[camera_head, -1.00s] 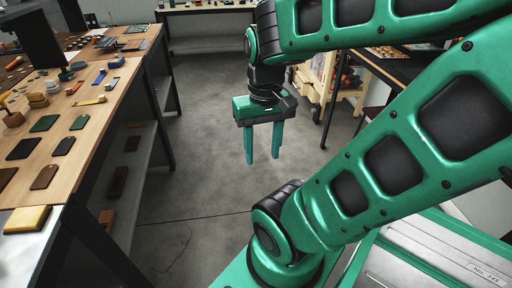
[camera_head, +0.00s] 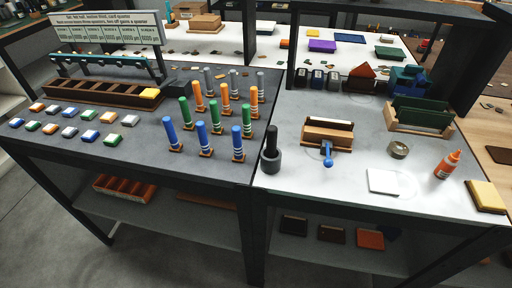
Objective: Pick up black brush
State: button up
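No black brush can be clearly made out in the current head view. A dark upright piece (camera_head: 271,154), with a black handle above a wider grey round base, stands at the front left of the pale tabletop; I cannot tell whether it is a brush. A brown wooden block holder (camera_head: 328,132) stands to its right, with a blue-handled tool (camera_head: 327,154) at its front. My gripper and arm are out of view.
Colored cylinders (camera_head: 203,139) and small colored blocks (camera_head: 88,136) stand on the dark tabletop at left. On the pale tabletop are a white square (camera_head: 383,181), a round tin (camera_head: 398,149), an orange bottle (camera_head: 447,164) and a yellow pad (camera_head: 485,196). Shelves hang below.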

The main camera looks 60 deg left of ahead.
aim_at(272, 130)
jog(key=u, duration=1.9)
